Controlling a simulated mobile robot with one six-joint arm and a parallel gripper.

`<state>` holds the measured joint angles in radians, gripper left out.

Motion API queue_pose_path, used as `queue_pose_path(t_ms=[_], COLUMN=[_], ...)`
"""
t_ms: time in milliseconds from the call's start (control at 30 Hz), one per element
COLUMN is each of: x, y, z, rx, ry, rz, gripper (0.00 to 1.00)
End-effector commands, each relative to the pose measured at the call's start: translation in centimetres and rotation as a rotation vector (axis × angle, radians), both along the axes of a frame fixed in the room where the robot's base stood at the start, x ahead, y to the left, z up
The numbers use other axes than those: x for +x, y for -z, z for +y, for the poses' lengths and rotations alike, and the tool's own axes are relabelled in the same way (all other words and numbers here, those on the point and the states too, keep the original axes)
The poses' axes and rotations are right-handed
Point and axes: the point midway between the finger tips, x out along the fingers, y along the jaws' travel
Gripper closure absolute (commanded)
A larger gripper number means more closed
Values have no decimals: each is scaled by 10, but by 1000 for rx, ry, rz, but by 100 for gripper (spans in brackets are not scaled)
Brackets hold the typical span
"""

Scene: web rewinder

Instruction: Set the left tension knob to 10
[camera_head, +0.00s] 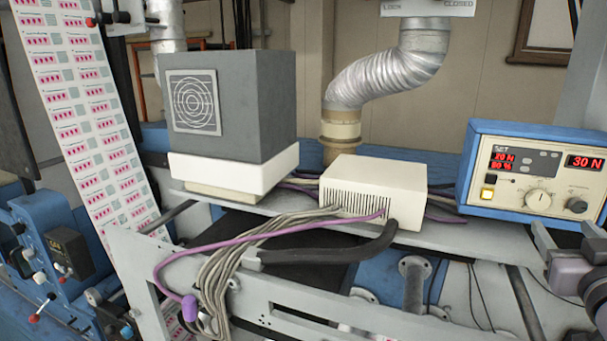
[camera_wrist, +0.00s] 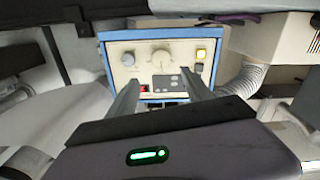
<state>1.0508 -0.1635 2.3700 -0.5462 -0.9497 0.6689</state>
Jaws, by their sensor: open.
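A blue control box (camera_head: 470,185) with a cream front stands at the right in the head view. Its face carries a larger pale knob (camera_head: 540,198) with a tick scale around it and a smaller dark knob (camera_head: 577,205) to the right. I cannot tell which is the left tension knob, and the scale numbers are too small to read. In the wrist view the box (camera_wrist: 104,70) appears upside down, with the pale knob (camera_wrist: 162,55) and dark knob (camera_wrist: 128,58). My gripper (camera_wrist: 160,80) is open and empty, its fingers pointing toward the box, apart from the knobs.
The box has red displays reading 20 N, 50 % and 30 N, and a lit yellow button (camera_head: 487,194). A cream vented box (camera_head: 385,180) with cables stands to its left. A silver hose (camera_head: 385,75) rises behind, and a grey block (camera_head: 275,95) stands further left.

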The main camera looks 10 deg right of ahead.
Motion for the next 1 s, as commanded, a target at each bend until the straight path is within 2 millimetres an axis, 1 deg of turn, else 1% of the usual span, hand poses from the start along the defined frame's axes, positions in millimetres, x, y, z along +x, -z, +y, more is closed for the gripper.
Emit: queue_pose_path(t_ms=[33,200,300,400,567,800,833,900,967,1000], x=[10,46,64,78,89,90,90,90,90,90], y=[1,0,-1,-2,-1,-1,-1,-1,-1,-1], z=[-5,-24,-35,-43,-49,-50,-50,-50,-50,-50], rx=[2,1,2,1,0,0,0,0,0,0], ry=[-4,-3,-1,0,1,1,1,1,1,1], rz=[1,2,2,2,1,1,1,1,1,1], gripper=[41,41,41,41,41,41,43,56,68,76])
